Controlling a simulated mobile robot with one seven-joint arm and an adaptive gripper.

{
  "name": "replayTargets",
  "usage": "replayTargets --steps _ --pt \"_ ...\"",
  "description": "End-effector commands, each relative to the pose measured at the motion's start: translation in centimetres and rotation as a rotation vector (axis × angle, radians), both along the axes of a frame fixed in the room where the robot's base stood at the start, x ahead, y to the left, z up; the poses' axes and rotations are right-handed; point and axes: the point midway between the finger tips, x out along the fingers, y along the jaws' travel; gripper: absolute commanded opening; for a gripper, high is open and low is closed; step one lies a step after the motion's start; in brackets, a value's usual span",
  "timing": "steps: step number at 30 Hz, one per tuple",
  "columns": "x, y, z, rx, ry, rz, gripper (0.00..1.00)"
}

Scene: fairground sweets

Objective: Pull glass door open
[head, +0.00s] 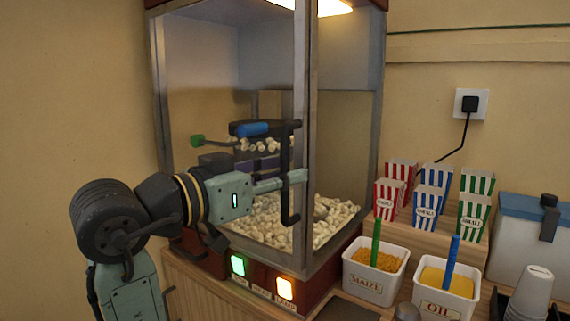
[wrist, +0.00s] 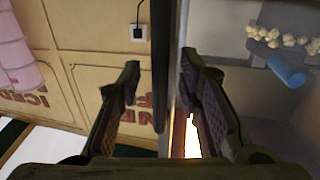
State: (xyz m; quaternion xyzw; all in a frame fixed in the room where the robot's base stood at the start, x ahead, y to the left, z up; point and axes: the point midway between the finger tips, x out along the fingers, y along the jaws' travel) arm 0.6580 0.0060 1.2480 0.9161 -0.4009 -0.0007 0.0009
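The glass door (head: 225,80) is the front pane of the popcorn machine and looks shut in the head view. Its long black upright handle (head: 285,208) is near the door's right edge. My gripper (head: 294,178) is at the handle's middle height. In the wrist view, my gripper (wrist: 160,85) is open, with one finger on each side of the dark handle bar (wrist: 160,50). A gap shows between the left finger and the bar. I cannot tell whether the right finger touches the door's grey frame (wrist: 178,45).
Popcorn (head: 330,215) lies inside the machine below a kettle with a blue grip (head: 250,129). A maize tub (head: 375,272), an oil tub (head: 446,290), striped boxes (head: 430,197) and stacked cups (head: 530,295) stand on the right. The wall is close on the left.

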Motion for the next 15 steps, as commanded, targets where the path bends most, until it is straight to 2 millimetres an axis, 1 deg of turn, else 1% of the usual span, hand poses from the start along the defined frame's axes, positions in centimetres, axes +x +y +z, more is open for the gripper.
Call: replayTargets --steps 4,11,12,15 --pt "0.53 -0.59 -0.02 0.001 0.0 0.0 0.32" --pt "0.59 -0.64 -0.06 0.001 -0.001 0.001 0.32" --pt "0.59 -0.64 -0.05 0.001 -0.001 0.001 0.32" --pt "0.58 -0.63 -0.05 0.001 -0.001 0.001 0.25"
